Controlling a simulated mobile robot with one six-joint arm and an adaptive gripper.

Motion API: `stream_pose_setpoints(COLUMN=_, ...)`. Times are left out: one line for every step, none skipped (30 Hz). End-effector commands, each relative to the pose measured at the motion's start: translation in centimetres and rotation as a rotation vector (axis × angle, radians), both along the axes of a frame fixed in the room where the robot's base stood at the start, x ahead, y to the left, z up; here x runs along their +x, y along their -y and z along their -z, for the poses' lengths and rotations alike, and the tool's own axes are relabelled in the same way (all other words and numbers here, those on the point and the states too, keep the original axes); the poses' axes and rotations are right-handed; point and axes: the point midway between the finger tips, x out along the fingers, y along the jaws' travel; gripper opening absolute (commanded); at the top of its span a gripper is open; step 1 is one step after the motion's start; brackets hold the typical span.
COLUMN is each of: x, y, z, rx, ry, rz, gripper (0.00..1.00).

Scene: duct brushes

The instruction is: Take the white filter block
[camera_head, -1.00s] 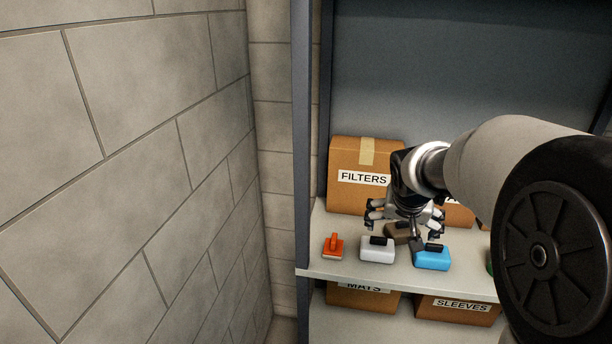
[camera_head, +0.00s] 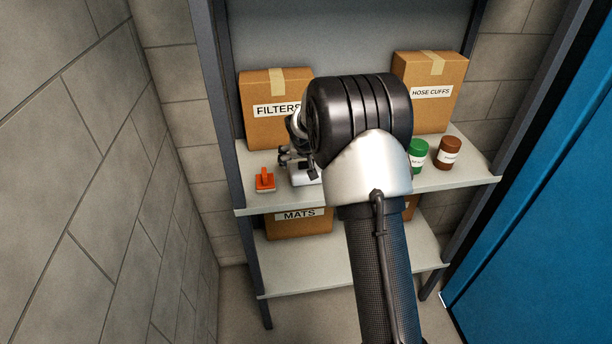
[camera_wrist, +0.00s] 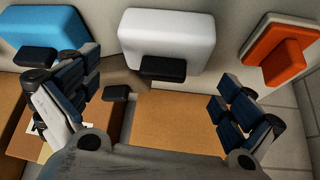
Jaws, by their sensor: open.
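The white filter block (camera_wrist: 168,38) lies on the shelf, with a dark grip (camera_wrist: 158,68) on it. In the wrist view it is top centre, between the blue block (camera_wrist: 45,20) and the orange one (camera_wrist: 278,50). In the head view only a part of the white block (camera_head: 303,177) shows beside my arm. My gripper (camera_wrist: 155,105) is open and empty, its fingers spread to either side of the white block's line. In the head view my gripper (camera_head: 291,157) is over or just behind the white block; contact cannot be told.
The orange brush (camera_head: 265,181) stands left of the white block. The FILTERS box (camera_head: 252,120) is behind. A green jar (camera_head: 418,155), a brown jar (camera_head: 447,152) and the HOSE CUFFS box (camera_head: 440,112) are at the right. The MATS box (camera_head: 290,224) is below.

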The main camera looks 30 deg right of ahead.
Motion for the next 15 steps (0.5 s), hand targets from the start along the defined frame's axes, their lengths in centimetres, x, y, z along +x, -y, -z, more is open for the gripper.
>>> stream_pose_setpoints(x=0.2, y=0.1, z=0.4, rx=0.0, ry=0.0, rz=0.0, gripper=1.0)
stream_pose_setpoints(x=0.2, y=0.1, z=0.5, rx=0.0, ry=0.0, rz=0.0, gripper=1.0)
stream_pose_setpoints(x=0.3, y=0.2, z=0.6, rx=0.0, ry=0.0, rz=0.0, gripper=1.0)
stream_pose_setpoints(x=0.4, y=0.2, z=0.7, rx=0.0, ry=0.0, rz=0.0, gripper=1.0)
stream_pose_setpoints(x=0.6, y=0.2, z=0.9, rx=0.0, ry=0.001, rz=0.0, gripper=1.0)
stream_pose_setpoints(x=0.8, y=0.3, z=1.3, rx=0.0, ry=0.0, rz=0.0, gripper=1.0)
stream_pose_setpoints(x=1.0, y=0.4, z=1.7, rx=0.0, ry=-0.001, rz=0.0, gripper=1.0)
stream_pose_setpoints(x=1.2, y=0.4, z=2.2, rx=0.0, ry=-0.001, rz=0.0, gripper=1.0)
stream_pose_setpoints(x=1.6, y=0.6, z=2.7, rx=0.0, ry=-0.001, rz=0.0, gripper=1.0)
stream_pose_setpoints(x=1.9, y=0.6, z=3.2, rx=0.0, ry=-0.001, rz=0.0, gripper=1.0)
stream_pose_setpoints(x=2.1, y=0.7, z=3.5, rx=0.0, ry=0.0, rz=0.0, gripper=1.0)
stream_pose_setpoints(x=2.4, y=0.9, z=4.0, rx=0.0, ry=-0.001, rz=0.0, gripper=1.0)
stream_pose_setpoints(x=2.6, y=1.0, z=4.2, rx=0.0, ry=0.0, rz=0.001, gripper=1.0)
stream_pose_setpoints(x=2.7, y=1.1, z=4.4, rx=0.0, ry=0.0, rz=0.001, gripper=1.0)
stream_pose_setpoints(x=2.9, y=1.1, z=4.7, rx=0.0, ry=0.0, rz=0.001, gripper=1.0)
